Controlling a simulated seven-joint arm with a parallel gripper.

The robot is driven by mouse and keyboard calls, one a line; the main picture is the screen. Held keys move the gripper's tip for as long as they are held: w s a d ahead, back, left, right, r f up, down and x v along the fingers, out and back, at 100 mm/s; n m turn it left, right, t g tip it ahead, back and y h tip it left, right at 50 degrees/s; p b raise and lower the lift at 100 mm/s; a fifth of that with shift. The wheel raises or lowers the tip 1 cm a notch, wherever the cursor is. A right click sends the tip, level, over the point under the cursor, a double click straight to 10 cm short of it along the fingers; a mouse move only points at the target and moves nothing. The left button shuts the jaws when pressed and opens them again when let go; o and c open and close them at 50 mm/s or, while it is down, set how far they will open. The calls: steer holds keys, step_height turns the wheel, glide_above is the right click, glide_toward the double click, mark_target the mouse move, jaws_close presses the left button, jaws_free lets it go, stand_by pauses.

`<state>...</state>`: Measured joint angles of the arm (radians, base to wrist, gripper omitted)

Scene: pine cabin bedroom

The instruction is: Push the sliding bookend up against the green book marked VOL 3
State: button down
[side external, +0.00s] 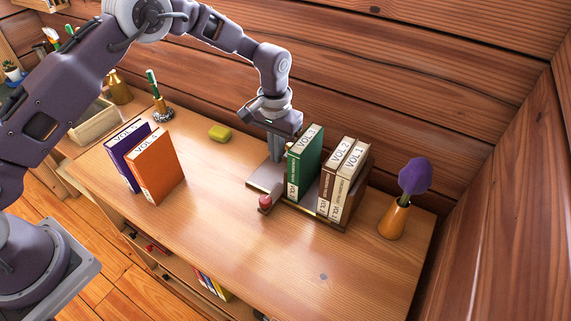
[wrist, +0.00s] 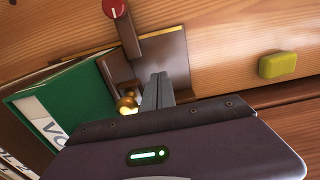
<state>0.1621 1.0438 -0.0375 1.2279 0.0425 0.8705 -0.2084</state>
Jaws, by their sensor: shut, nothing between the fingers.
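The green book marked VOL 3 (side external: 305,163) stands upright on the desk, left of the VOL 2 and VOL 1 books; it also shows at left in the wrist view (wrist: 60,100). The sliding bookend has a flat metal base (side external: 264,178) and an upright plate with a brass knob (wrist: 127,104), beside the green book. Whether plate and book touch is unclear. My gripper (wrist: 157,88) is shut and empty, pointing down just beside the knob, on the side away from the book. Contact with the knob cannot be told. It also shows above the base (side external: 276,152).
A red-knobbed lever (side external: 265,202) sits at the bookend's front. The VOL 2 (side external: 336,180) and VOL 1 (side external: 350,185) books stand right, near an orange vase (side external: 394,218). Orange (side external: 158,168) and purple (side external: 124,150) books stand left. A yellow-green block (side external: 220,132) lies behind.

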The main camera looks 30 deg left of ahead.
mark_target(289, 144)
steer(key=shift+d, duration=0.55)
steer(key=shift+d, duration=2.2)
steer(key=shift+a, duration=1.05)
steer(key=shift+r, duration=4.5)
